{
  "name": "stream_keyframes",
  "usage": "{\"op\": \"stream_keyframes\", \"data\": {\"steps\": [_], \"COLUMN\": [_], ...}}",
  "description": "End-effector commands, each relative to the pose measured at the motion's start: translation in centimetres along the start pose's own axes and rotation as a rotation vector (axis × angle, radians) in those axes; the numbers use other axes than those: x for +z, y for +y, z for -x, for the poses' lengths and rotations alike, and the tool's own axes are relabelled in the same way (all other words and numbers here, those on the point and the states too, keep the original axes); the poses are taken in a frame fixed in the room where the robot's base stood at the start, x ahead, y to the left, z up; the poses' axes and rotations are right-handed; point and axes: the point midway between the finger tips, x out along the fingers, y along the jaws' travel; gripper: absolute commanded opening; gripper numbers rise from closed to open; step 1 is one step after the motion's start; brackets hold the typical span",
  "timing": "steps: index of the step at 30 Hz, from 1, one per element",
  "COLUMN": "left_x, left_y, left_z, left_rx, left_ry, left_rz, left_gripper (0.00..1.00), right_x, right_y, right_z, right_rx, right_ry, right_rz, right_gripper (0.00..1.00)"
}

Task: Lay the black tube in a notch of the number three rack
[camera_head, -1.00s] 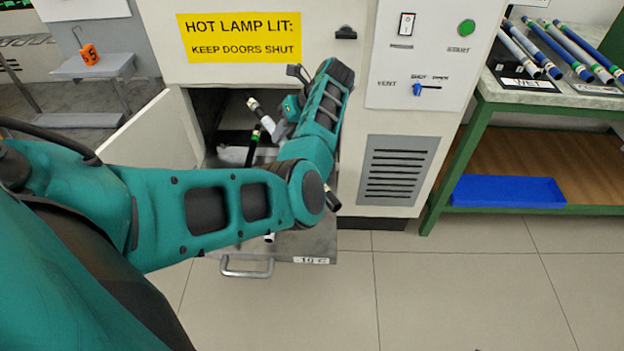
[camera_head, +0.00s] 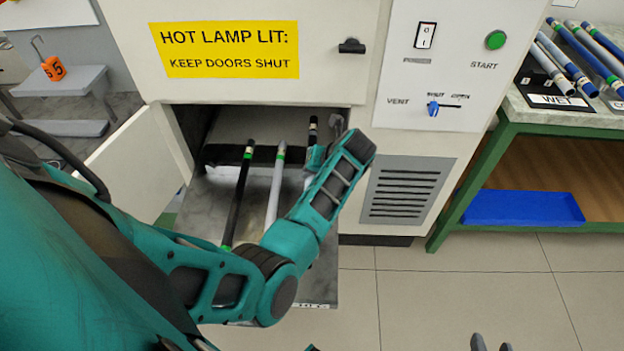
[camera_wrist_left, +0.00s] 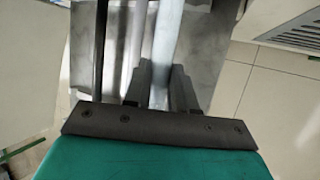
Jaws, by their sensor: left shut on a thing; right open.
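A black tube (camera_head: 237,200) with green bands lies lengthwise on the pulled-out metal drawer (camera_head: 210,205), its far end on a dark crossbar (camera_head: 223,154). A pale grey tube (camera_head: 275,188) lies to its right. My left gripper (camera_wrist_left: 160,82) is shut on a tube (camera_wrist_left: 166,40), which looks pale grey in the left wrist view. The dark, white-banded far end of a third tube (camera_head: 313,130) shows beyond my left arm, which hides the rest and the left gripper. My right gripper (camera_head: 491,345) is open and empty at the bottom edge. I cannot read a number three on any rack.
The drawer sits in a white cabinet with an open door (camera_head: 135,165) at left and a yellow warning sign (camera_head: 228,48). A green bench (camera_head: 520,122) at right holds several tubes and a blue tray (camera_head: 520,208).

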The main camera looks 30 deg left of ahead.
Motion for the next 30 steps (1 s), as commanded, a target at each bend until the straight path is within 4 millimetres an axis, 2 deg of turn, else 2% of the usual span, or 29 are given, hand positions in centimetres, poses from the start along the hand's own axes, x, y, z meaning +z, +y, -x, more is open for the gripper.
{"op": "stream_keyframes", "data": {"steps": [5,13,20,27,30], "left_x": [-0.7,-2.2,-2.6,-3.6,-3.7], "left_y": [-0.8,-2.7,-3.1,-4.3,-4.5], "left_z": [-1.4,-4.9,-5.8,-8.3,-8.5], "left_rx": [-0.002,-0.001,-0.001,0.000,-0.001], "left_ry": [-0.005,-0.004,-0.004,-0.004,-0.004], "left_rz": [-0.008,-0.008,-0.006,-0.006,-0.005], "left_gripper": [0.00,0.00,0.00,0.00,0.00], "right_x": [1.2,3.0,3.4,5.7,6.1], "right_y": [-0.2,-1.4,-1.1,-0.9,-0.9], "right_z": [-0.8,-2.4,-3.1,-4.7,-4.9], "right_rx": [-0.005,-0.038,-0.037,-0.034,-0.033], "right_ry": [-0.006,-0.005,0.002,0.005,0.001], "right_rz": [-0.004,-0.004,0.005,0.005,0.005], "right_gripper": [0.43,0.43,0.43,0.43,0.43]}}
